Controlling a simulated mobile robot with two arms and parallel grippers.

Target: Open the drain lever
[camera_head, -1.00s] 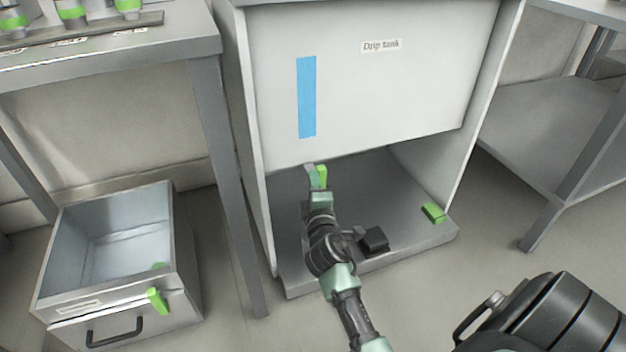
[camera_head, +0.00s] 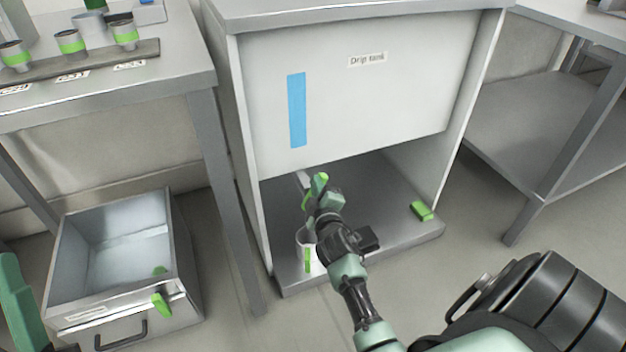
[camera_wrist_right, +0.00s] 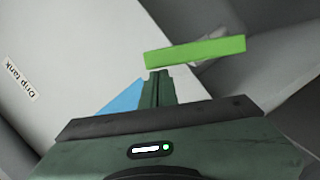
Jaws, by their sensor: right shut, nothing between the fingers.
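The drain lever, a bright green bar (camera_head: 321,178) on a pale stem, sits below the front panel of the drip tank (camera_head: 400,100). In the right wrist view the lever (camera_wrist_right: 195,50) lies crosswise just past my fingertips. My right gripper (camera_head: 318,193) is at the lever in the head view, partly hidden by its own wrist. In the wrist view its fingers (camera_wrist_right: 158,75) are shut together with nothing between them. I cannot tell whether the tips touch the lever. Only a piece of my left arm shows at the left edge; its gripper is out of view.
A white cup with a green stripe (camera_head: 307,258) stands on the cabinet floor below my right wrist. An open drawer box (camera_head: 180,270) stands left. Cabinet side walls bound the space.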

